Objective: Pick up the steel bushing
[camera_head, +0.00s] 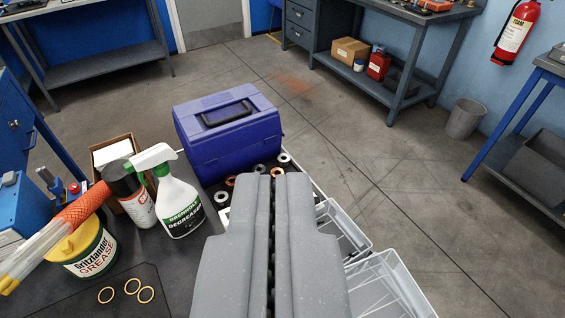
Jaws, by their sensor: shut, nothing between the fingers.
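Several small ring-shaped parts lie in a row between the purple toolbox and my gripper. Some are grey-silver, such as one ring (284,158) at the right end and another ring (221,197) at the left. Others look coppery, such as a ring (230,181). I cannot tell for sure which is the steel bushing. My gripper (278,178) points away from the camera at bottom centre, its two grey fingers shut with nothing between them. Its tips overlap the row in the picture, and its body hides part of the bench behind.
A purple toolbox (228,132) stands just beyond the row. A degreaser spray bottle (177,200), a black can (134,193) and a grease tub (88,250) stand at left. Brass-coloured rings (133,286) lie at lower left. White trays (385,285) are at right.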

